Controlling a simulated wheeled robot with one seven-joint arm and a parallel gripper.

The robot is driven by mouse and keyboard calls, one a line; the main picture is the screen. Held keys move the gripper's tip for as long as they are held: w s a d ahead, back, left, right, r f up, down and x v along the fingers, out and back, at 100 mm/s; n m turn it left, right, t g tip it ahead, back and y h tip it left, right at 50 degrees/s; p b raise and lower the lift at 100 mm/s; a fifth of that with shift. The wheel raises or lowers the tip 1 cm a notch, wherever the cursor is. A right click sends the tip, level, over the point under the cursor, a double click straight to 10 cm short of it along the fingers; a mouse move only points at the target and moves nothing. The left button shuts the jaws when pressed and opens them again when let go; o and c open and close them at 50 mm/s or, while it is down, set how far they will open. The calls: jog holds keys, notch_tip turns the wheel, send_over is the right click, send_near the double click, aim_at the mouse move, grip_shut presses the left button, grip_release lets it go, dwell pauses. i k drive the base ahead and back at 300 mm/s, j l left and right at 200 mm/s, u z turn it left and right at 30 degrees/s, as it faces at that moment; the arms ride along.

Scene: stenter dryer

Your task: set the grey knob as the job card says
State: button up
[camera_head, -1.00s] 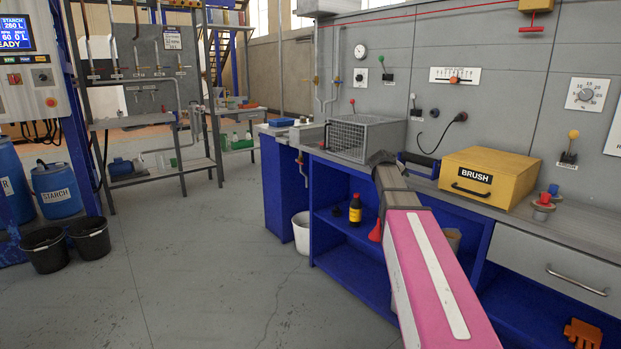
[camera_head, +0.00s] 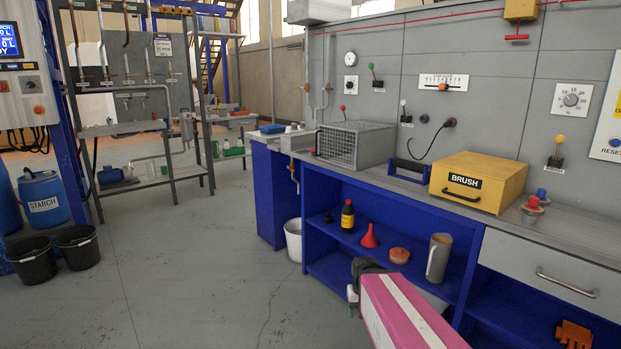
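A round grey knob (camera_head: 571,98) sits on a white scale plate marked in percent, on the grey wall panel at the right. Its exact setting is too small to read. A smaller dark knob (camera_head: 351,86) is on a white plate further left. I cannot make out a job card for certain; a small printed sign (camera_head: 163,46) hangs at the back left, unreadable. My gripper (camera_head: 354,292) is low in front of the blue bench, far below and left of the grey knob. Its fingers are too small and partly hidden to tell open from shut.
The bench holds a wire cage box (camera_head: 354,146), a yellow BRUSH box (camera_head: 480,181) and red-and-blue-topped parts (camera_head: 533,207). A lever with a yellow ball (camera_head: 558,150) stands below the grey knob. The shelf holds a bottle (camera_head: 347,216), funnel (camera_head: 369,237) and jug (camera_head: 438,258).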

aim_at(571, 100)
jog(key=z, duration=1.6)
